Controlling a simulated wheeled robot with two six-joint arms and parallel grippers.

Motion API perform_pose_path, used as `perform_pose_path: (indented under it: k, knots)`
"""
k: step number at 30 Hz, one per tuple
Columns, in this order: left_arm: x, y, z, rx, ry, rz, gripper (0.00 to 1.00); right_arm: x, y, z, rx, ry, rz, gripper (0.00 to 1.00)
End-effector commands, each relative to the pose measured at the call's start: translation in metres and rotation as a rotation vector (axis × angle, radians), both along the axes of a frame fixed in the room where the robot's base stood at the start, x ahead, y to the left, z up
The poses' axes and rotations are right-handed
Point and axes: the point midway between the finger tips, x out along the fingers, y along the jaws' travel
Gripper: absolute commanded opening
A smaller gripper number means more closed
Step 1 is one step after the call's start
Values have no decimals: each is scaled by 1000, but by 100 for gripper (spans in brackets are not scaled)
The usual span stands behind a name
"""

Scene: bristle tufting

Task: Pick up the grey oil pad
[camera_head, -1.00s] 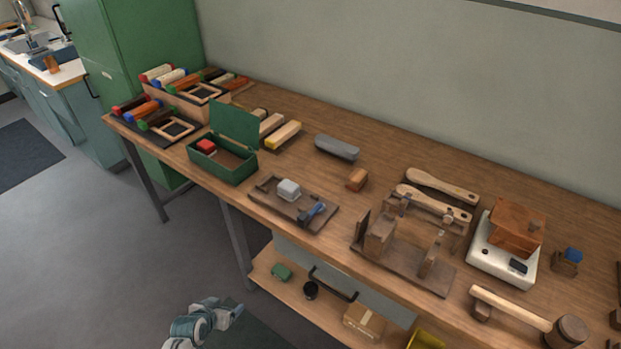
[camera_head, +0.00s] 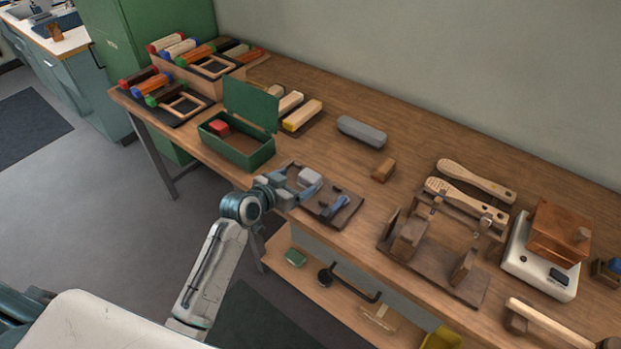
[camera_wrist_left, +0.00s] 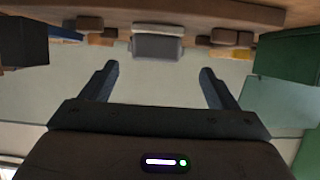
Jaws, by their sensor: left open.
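In the left wrist view a grey block (camera_wrist_left: 157,44), which looks like the pad, is centred ahead of the fingers. My left gripper (camera_head: 303,188) is open and empty at the tray's left end, close to the pad. Its two dark fingers (camera_wrist_left: 158,75) are spread apart in the wrist view. The gripper partly hides the tray's left side. My right gripper is not in view.
An open green box (camera_head: 240,150) stands left of the tray. A longer grey bar (camera_head: 361,131) and a small wooden block (camera_head: 384,170) lie behind it. A blue-handled item (camera_head: 339,203) lies on the tray's right part. A wooden fixture (camera_head: 432,260) stands to the right.

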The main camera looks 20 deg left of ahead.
Motion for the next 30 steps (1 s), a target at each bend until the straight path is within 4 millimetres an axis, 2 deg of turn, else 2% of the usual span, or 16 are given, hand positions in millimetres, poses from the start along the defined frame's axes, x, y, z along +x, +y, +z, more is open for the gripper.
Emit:
perform_pose_path:
  k: [6, 10, 20, 27, 28, 30]
  knots:
    - [25, -15, -3, -4, 1, 1, 82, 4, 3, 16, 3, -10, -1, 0]
    - [38, -19, -11, -2, 1, 1, 82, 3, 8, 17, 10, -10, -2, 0]
    - [43, -21, -16, 0, 0, 0, 82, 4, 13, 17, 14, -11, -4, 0]
    - [43, -21, -16, 0, 0, 0, 37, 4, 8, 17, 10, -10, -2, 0]
    - [43, -21, -16, 0, 0, 0, 33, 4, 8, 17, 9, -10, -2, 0]
    - [43, -21, -15, 0, 0, 0, 33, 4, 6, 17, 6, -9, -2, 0]
